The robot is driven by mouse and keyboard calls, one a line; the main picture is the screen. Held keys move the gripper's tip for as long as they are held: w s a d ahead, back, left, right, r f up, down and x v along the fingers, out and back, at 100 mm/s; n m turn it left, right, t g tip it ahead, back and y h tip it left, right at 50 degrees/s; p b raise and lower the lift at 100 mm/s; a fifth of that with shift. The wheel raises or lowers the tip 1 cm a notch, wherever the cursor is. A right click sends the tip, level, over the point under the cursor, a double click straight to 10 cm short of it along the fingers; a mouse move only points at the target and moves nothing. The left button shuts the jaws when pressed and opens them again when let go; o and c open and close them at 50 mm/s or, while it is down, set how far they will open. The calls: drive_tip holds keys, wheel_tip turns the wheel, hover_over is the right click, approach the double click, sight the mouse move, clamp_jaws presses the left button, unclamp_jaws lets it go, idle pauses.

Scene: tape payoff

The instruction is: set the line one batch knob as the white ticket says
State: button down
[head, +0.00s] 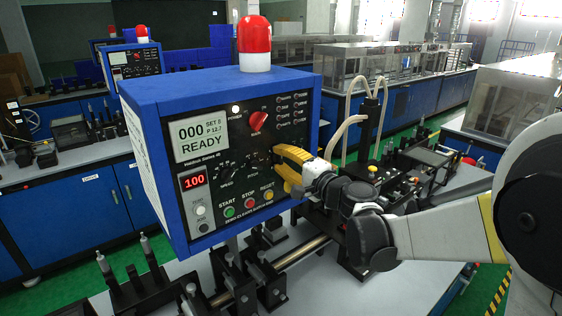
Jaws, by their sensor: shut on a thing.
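The blue control box (140,94) stands in the middle, its black front panel angled to the right. My gripper (281,162) has yellow fingers at the panel's right side, shut on a small knob there. The fingers hide that knob and its label, so I cannot read its name or setting. A white printed sheet (142,165) is on the box's left side; its text is unreadable, and I cannot tell whether it is the white ticket.
A red knob (258,121) sits above my gripper, and smaller black knobs are to its left. Green, red and yellow buttons (249,202) lie below, beside a red display (194,182) reading 100. A red lamp (255,42) tops the box. A similar box (133,62) stands behind.

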drive_tip(key=n, duration=0.4)
drive_tip(key=shift+n+b, duration=0.3)
drive_tip(key=shift+n, duration=1.6)
drive_tip(key=shift+r+n, duration=0.1)
drive_tip(key=shift+n, duration=0.2)
drive_tip(key=c, duration=1)
unclamp_jaws()
drive_tip(key=shift+c, duration=0.2)
drive_tip(key=v, duration=1.2)
